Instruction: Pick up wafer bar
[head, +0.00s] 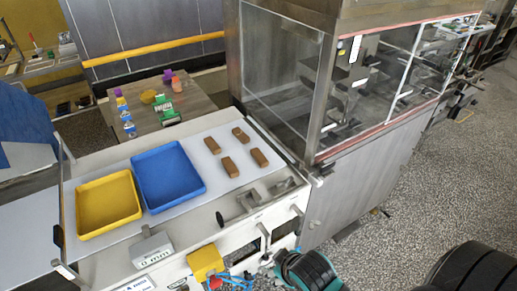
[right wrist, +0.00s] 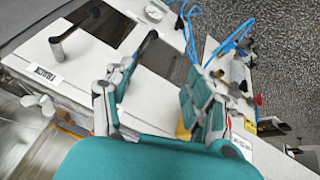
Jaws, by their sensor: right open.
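Several brown wafer bars lie apart on the pale flat surface: a back-left bar (head: 213,145), a back-right bar (head: 240,134), a front-left bar (head: 229,167) and a front-right bar (head: 259,157). My right gripper (head: 305,270), teal and dark, is low at the bottom of the head view, in front of the machine and well away from the bars. In the right wrist view its fingers are spread with nothing between them (right wrist: 160,85), and no wafer bar shows there. My left gripper is not in view.
A blue tray (head: 202,190) and a yellow tray (head: 80,229) stand left of the bars. A glass-sided steel enclosure (head: 282,62) rises to their right. Levers (head: 245,201) and a small grey display box (head: 152,250) line the front edge. A table behind holds small coloured items.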

